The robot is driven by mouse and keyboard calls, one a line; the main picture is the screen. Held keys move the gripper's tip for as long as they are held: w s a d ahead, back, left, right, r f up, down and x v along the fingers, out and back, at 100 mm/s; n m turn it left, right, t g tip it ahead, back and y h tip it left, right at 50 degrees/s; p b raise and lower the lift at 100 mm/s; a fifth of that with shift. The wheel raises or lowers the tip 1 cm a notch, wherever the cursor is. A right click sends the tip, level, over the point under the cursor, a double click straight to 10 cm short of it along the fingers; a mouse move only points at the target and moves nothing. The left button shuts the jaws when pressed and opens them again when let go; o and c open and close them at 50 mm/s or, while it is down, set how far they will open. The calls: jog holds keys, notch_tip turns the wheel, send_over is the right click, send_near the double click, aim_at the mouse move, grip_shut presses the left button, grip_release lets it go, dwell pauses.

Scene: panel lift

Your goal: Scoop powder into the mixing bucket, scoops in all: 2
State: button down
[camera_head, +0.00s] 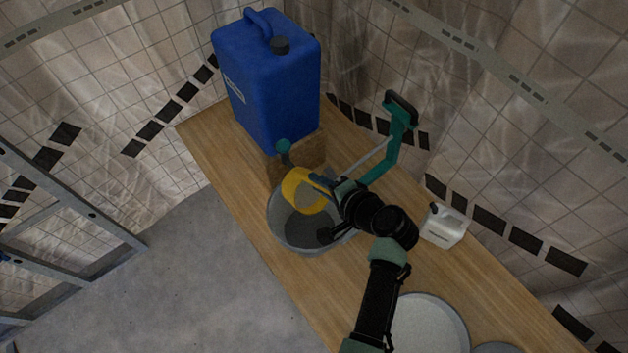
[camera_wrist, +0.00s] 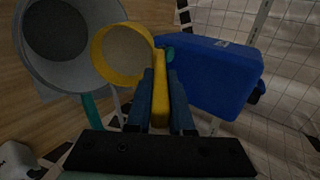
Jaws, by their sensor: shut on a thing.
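The yellow scoop (camera_head: 304,191) is held by its handle in my gripper (camera_head: 322,184), which is shut on it. The scoop's cup is over the grey mixing bucket (camera_head: 276,226), near its back rim. In the wrist view the scoop (camera_wrist: 99,58) shows its round opening with a pale beige inside; I cannot tell whether that is powder or bare scoop. The mixing bucket (camera_wrist: 30,74) is beside it at upper left, with a dark grey inside. A round container (camera_head: 462,318) of pale, powder-like material sits at the bottom of the head view, partly hidden by my arm.
A large blue canister (camera_head: 268,85) stands at the bench's back end. A teal stand (camera_head: 398,140) rises beside the bucket. A small white jug (camera_head: 444,226) stands to the right. The wooden bench (camera_head: 325,290) has bare room along its left edge.

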jog(key=shift+s+d+f+t+y+b, duration=0.55)
jog(key=shift+s+t+b, duration=0.2)
jog(key=shift+b, duration=1.15)
jog(key=s+d+f+t+y+b, duration=0.4)
jog(key=s+f+t+b, duration=0.2)
jog(key=b, duration=1.7)
jog(key=shift+s+d+y, duration=0.3)
jog(key=shift+d+y, duration=0.05)
jog(key=shift+d, duration=0.05)
jog(key=shift+r+t, duration=0.1)
jog(key=shift+t, duration=0.25)
